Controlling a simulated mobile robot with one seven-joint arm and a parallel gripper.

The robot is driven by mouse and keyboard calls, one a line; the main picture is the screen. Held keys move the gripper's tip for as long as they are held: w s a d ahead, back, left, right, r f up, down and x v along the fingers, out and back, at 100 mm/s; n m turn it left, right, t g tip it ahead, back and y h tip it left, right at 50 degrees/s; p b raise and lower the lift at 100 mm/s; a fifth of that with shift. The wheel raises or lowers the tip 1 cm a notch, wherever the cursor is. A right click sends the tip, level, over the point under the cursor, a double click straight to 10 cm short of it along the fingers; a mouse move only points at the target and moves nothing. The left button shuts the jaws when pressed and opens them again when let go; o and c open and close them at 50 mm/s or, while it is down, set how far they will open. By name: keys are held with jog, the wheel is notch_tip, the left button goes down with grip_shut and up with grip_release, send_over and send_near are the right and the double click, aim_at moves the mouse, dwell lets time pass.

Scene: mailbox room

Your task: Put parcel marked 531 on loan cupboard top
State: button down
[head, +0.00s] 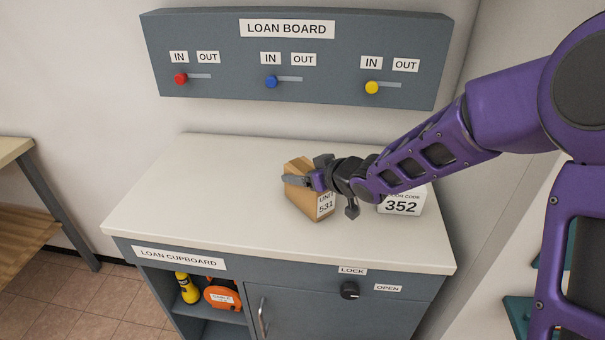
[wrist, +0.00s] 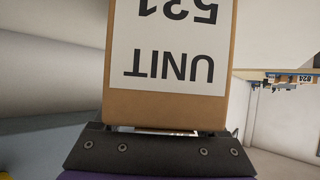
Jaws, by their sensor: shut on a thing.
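The brown parcel (head: 299,188) has a white label reading UNIT 531. In the head view it is over the middle of the pale top of the loan cupboard (head: 190,185), looking tilted; I cannot tell whether it touches the top. My gripper (head: 305,180) is shut on the parcel, with a dark finger across its upper part. In the wrist view the parcel (wrist: 220,60) fills the middle, its label upside down, held against the gripper (wrist: 165,133). The parcel's far side is hidden.
A white sign reading 352 (head: 402,206) stands at the right on the cupboard top, partly behind my arm. The loan board (head: 300,60) with sliders is on the wall behind. A lock knob (head: 349,290) is on the cupboard front. The left and front of the top are clear.

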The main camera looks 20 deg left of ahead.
grip_release()
jog(key=shift+f, duration=0.1)
jog(key=shift+r, duration=0.25)
jog(key=p+v, duration=0.3)
jog(key=v, duration=0.9)
jog(key=shift+f, duration=0.15)
